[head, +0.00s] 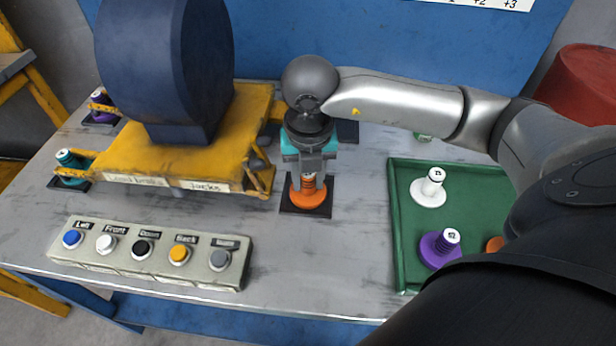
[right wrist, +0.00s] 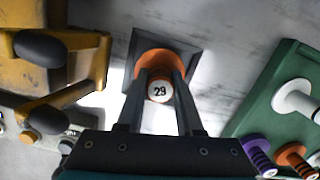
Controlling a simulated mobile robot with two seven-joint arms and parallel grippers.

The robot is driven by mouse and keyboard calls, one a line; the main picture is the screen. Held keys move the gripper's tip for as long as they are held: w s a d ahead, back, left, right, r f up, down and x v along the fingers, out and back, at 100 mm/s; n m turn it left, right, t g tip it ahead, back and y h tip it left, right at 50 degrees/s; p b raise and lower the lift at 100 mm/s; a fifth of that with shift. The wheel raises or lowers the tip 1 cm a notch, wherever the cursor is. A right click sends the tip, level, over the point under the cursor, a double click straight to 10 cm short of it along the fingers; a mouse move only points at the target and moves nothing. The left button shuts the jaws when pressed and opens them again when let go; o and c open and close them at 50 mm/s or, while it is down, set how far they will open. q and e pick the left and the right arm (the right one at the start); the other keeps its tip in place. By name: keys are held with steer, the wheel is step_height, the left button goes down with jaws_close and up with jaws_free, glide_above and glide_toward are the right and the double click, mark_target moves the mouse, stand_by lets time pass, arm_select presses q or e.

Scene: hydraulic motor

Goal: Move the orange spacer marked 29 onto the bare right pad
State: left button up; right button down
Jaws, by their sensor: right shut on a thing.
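The orange spacer marked 29 (head: 308,193) stands upright on the dark square pad (head: 288,206) to the right of the yellow motor base. My right gripper (head: 308,182) reaches down over it from above and is shut on its narrow neck. In the right wrist view the spacer's white top with 29 (right wrist: 159,91) sits between the two fingers, and its orange flange rests over the dark pad (right wrist: 195,62). My left gripper is in neither view.
The yellow base (head: 160,160) carries a dark blue motor (head: 165,65). Purple (head: 103,106) and teal (head: 70,165) spacers stand on pads at its left. A green tray (head: 400,235) with white (head: 429,188) and purple (head: 438,248) spacers lies right. A button box (head: 150,255) sits in front.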

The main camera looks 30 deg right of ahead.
mark_target(308, 178)
steer(key=shift+f, duration=0.15)
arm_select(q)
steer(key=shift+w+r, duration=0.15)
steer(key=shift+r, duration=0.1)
arm_select(e)
steer(key=c, duration=0.6)
jaws_free()
steer(key=shift+o, duration=0.2)
steer(key=shift+r, duration=0.2)
steer(key=r+p, duration=0.1)
steer(key=r, duration=0.2)
steer(key=r+p, duration=0.1)
steer(key=r, duration=0.2)
steer(key=s+r+p, duration=0.1)
steer(key=r+p, duration=0.1)
steer(key=r, duration=0.2)
steer(key=shift+a, duration=0.3)
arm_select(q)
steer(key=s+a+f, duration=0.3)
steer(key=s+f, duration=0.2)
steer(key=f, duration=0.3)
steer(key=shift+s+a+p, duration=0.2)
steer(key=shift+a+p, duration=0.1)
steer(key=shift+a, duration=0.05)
arm_select(e)
steer(key=shift+s+r, duration=0.1)
steer(key=shift+r, duration=0.85)
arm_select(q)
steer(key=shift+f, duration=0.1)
